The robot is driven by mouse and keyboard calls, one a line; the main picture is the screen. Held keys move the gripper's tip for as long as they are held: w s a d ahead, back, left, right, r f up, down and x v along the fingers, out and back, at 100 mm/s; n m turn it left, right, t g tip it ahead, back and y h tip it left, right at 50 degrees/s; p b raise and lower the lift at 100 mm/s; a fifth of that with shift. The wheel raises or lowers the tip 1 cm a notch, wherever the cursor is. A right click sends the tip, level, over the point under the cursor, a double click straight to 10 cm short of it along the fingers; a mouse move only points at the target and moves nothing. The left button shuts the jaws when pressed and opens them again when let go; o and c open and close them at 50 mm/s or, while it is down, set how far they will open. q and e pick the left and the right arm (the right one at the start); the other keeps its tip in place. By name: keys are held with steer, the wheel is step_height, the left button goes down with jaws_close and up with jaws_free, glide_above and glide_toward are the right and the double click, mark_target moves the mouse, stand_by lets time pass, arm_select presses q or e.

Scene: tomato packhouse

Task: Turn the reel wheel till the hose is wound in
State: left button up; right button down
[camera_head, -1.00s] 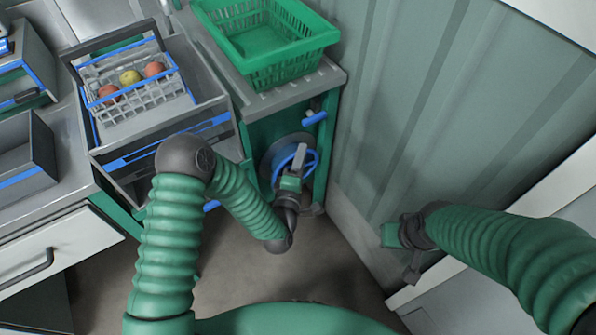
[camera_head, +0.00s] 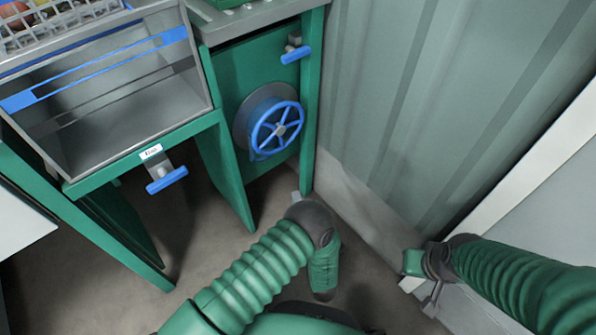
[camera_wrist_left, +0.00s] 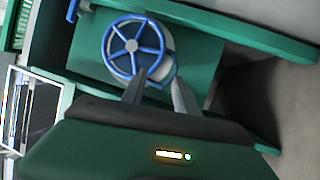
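The blue spoked reel wheel (camera_head: 276,129) is on the green cabinet front, before a grey round drum (camera_head: 247,112). No length of hose can be made out. The wheel also shows upright ahead in the left wrist view (camera_wrist_left: 134,47). My left gripper (camera_wrist_left: 158,80) has its two fingers apart and empty, pointing at the wheel's lower rim; I cannot tell if they touch it. In the head view my left arm bends below the wheel and its fingers are hidden or too small to tell. My right gripper (camera_head: 430,275) hangs at the right, away from the wheel, by the wall.
A blue handle (camera_head: 296,54) sticks out above the wheel. Another blue handle (camera_head: 167,179) is under the grey bin (camera_head: 125,95) at left. The corrugated wall (camera_head: 400,110) bounds the right side.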

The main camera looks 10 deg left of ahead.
arm_select(q)
steer(key=b+x, duration=0.7)
steer(key=x, duration=0.9)
steer(key=shift+w+a+r, duration=0.15)
steer(key=shift+w+r, duration=0.1)
steer(key=shift+r, duration=0.05)
steer(key=shift+c, duration=0.2)
steer(key=c, duration=0.7)
jaws_close()
steer(key=shift+s+f, duration=0.1)
steer(key=shift+f, duration=0.05)
